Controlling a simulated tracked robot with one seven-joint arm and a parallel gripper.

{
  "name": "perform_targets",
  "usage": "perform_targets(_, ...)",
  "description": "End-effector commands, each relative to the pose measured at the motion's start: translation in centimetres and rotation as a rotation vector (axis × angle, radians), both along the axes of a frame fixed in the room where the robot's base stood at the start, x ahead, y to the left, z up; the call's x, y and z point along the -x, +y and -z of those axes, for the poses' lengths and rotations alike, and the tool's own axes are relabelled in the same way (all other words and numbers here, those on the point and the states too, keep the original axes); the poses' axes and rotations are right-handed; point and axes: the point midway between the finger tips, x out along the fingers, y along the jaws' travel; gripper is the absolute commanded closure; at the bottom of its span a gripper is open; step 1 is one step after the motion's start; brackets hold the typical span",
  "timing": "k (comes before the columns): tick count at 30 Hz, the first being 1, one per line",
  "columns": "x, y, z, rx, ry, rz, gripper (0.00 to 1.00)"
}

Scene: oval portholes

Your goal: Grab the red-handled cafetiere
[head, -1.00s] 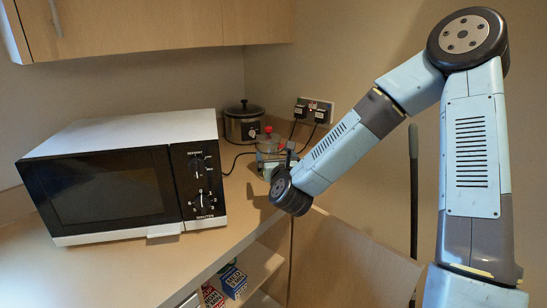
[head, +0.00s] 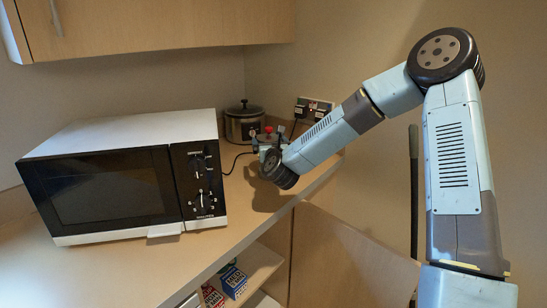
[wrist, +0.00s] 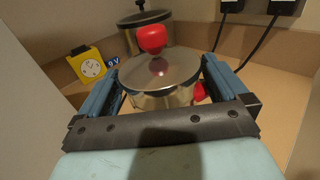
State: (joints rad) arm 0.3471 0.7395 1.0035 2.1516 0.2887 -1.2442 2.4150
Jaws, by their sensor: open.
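The cafetiere has a red knob (wrist: 152,40), a round metal lid (wrist: 160,70) and a shiny body. Part of its red handle (wrist: 200,92) shows by the right finger in the wrist view. In the head view its red knob (head: 268,130) shows just beyond my wrist, with the body mostly hidden. My gripper (wrist: 161,68) is open, with one blue finger on each side of the cafetiere. I cannot tell whether either finger touches it. The cafetiere looks upright on the counter.
A slow cooker (head: 244,123) stands behind the cafetiere. A microwave (head: 125,180) stands to the left. Plugs and cables (head: 310,108) are on the wall behind. A yellow box (wrist: 90,66) sits left of the cafetiere in the wrist view. The counter's front edge is close.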

Motion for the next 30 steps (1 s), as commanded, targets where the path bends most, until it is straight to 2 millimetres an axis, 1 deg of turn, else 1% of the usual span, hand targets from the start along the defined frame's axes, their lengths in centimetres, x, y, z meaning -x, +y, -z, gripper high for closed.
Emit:
perform_targets(7,-0.2,0.03,0.0,0.0,0.0,0.0,0.0)
perform_targets(8,-0.19,0.02,0.0,0.0,0.0,0.0,0.02)
perform_targets(30,-0.16,0.04,0.02,0.0,0.0,0.0,0.73)
